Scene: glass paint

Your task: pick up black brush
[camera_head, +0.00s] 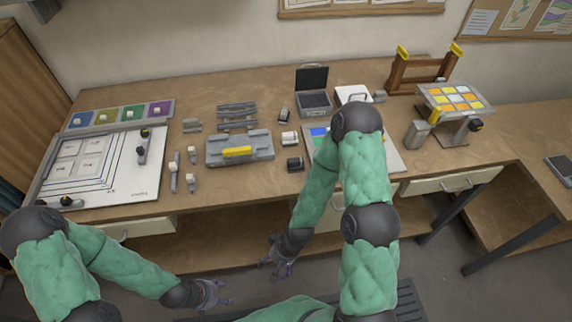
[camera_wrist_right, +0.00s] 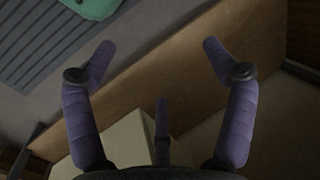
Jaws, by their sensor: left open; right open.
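I cannot tell for sure which item is the black brush. Another small dark item (camera_head: 284,115) lies further back. Several slim light-grey handled tools (camera_head: 174,177) lie left of the holder. My left gripper (camera_head: 226,294) is open and empty, low in front of the bench. My right gripper (camera_head: 276,268) is open and empty, also below the bench front; its spread fingers show in the right wrist view (camera_wrist_right: 160,46). Both are well apart from the bench-top items.
The wooden bench (camera_head: 230,185) carries a white drawing board (camera_head: 140,185), colored pads (camera_head: 110,115), a grey holder with a yellow bar (camera_head: 240,148), a laptop-like case (camera_head: 313,100) and a tilted tile panel (camera_head: 455,100). My right arm covers part of a colored sheet.

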